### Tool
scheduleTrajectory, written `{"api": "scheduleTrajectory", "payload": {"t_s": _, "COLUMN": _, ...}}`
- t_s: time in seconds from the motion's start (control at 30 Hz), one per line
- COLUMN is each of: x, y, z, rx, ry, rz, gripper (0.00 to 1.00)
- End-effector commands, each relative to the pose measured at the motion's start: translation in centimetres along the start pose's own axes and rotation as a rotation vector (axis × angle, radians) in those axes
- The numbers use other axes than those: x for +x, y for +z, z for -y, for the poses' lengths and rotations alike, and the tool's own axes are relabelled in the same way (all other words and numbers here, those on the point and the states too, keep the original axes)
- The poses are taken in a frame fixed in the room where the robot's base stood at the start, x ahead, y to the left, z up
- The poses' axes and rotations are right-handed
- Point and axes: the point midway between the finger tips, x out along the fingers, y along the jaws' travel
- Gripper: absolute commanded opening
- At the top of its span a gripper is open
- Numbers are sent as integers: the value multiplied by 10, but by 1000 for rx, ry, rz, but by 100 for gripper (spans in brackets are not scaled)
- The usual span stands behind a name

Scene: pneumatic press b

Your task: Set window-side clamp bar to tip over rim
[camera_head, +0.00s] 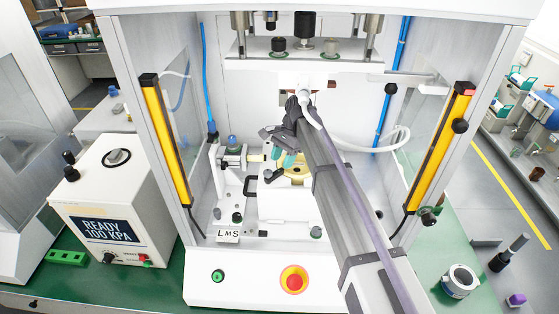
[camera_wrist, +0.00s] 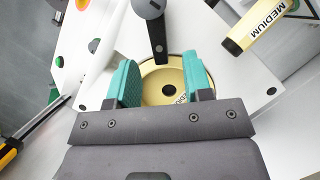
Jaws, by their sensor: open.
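A gold round part with a raised rim (camera_wrist: 150,92) sits on the white fixture plate, and it also shows in the head view (camera_head: 298,172). A black clamp bar (camera_wrist: 159,42) with a grey round knob (camera_wrist: 148,8) reaches from the top of the wrist view, its tip at or over the far rim; whether it touches cannot be told. I cannot tell which side the window is on. My gripper (camera_wrist: 160,68) is open and empty, its teal fingers apart above the gold part, either side of the bar's tip. It also shows in the head view (camera_head: 282,158), partly covering the fixture.
A gold cylinder marked MEDIUM (camera_wrist: 252,32) stands out at the upper right of the wrist view. Yellow light posts (camera_head: 166,140) (camera_head: 440,145) flank the press opening. The press head (camera_head: 300,55) hangs above. A red button (camera_head: 294,280) sits in front.

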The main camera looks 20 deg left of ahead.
Motion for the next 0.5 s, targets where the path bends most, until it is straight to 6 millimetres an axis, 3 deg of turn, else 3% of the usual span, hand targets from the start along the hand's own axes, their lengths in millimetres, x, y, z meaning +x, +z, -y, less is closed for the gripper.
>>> {"api": "scheduleTrajectory", "payload": {"t_s": 0.03, "x": -29, "y": 6, "z": 1, "rx": 1, "ry": 0, "rz": 0, "gripper": 46}}
{"api": "scheduleTrajectory", "payload": {"t_s": 0.1, "x": -23, "y": -26, "z": 2, "rx": 4, "ry": -1, "rz": 0, "gripper": 46}}
{"api": "scheduleTrajectory", "payload": {"t_s": 0.3, "x": -45, "y": -81, "z": 2, "rx": 3, "ry": -1, "rz": -1, "gripper": 46}}
{"api": "scheduleTrajectory", "payload": {"t_s": 0.5, "x": -56, "y": -108, "z": 1, "rx": 1, "ry": 0, "rz": 0, "gripper": 46}}
